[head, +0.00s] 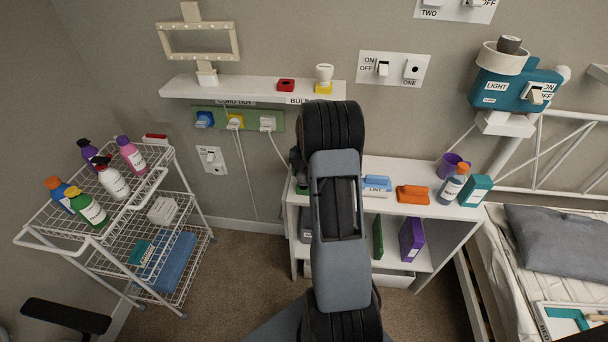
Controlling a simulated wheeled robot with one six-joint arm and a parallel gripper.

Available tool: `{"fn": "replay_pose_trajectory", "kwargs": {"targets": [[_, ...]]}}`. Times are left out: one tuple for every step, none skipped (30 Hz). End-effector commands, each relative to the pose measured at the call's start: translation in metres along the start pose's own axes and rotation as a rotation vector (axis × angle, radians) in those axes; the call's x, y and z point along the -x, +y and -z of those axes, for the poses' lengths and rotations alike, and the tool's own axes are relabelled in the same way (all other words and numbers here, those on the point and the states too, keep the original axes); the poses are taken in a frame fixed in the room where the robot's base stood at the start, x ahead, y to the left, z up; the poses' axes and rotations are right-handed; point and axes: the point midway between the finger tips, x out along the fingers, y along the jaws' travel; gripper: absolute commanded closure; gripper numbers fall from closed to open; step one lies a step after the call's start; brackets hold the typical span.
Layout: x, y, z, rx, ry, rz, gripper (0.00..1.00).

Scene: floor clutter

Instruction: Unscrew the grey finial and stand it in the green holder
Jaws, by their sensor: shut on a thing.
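A dark grey knob (509,44) sits on top of the cream shade (499,59) of a teal wall lamp (516,91) at the upper right; it looks like the finial. A small green thing (302,189) shows at the left edge of my arm, on the white shelf unit; I cannot tell whether it is the green holder. My arm rises through the middle of the picture and covers part of that unit. My gripper is hidden behind the arm, so its jaws and anything in them do not show.
A wire trolley (160,174) with several bottles stands at left. The white shelf unit (431,208) holds an orange block, a purple cup (448,166) and a blue bottle. A bed (535,262) is at right. A wall shelf (251,88) hangs behind my arm. Carpet shows between.

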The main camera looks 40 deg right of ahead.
Motion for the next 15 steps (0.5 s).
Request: {"fn": "replay_pose_trajectory", "kwargs": {"targets": [[-0.0001,0.0001,-0.0001,0.0,0.0,0.0,0.76],[-0.0004,0.0,-0.0001,0.0,0.0,0.0,0.76],[-0.0008,0.0,-0.0001,0.0,0.0,0.0,0.76],[-0.0012,0.0,-0.0002,0.0,0.0,0.0,0.76],[-0.0017,0.0,-0.0002,0.0,0.0,0.0,0.76],[-0.0024,0.0,-0.0003,0.0,0.0,0.0,0.76],[-0.003,0.0,-0.0004,0.0,0.0,0.0,0.76],[-0.0037,0.0,-0.0005,0.0,0.0,0.0,0.76],[-0.0047,0.0,-0.0006,0.0,0.0,0.0,0.76],[-0.0055,0.0,-0.0007,0.0,0.0,0.0,0.76],[-0.0063,0.0,-0.0008,0.0,0.0,0.0,0.76],[-0.0073,0.0,-0.0009,0.0,0.0,0.0,0.76],[-0.0081,0.0,-0.001,0.0,0.0,0.0,0.76],[-0.0089,0.0,-0.0011,0.0,0.0,0.0,0.76],[-0.0099,0.0,-0.0012,0.0,0.0,0.0,0.76]]}}
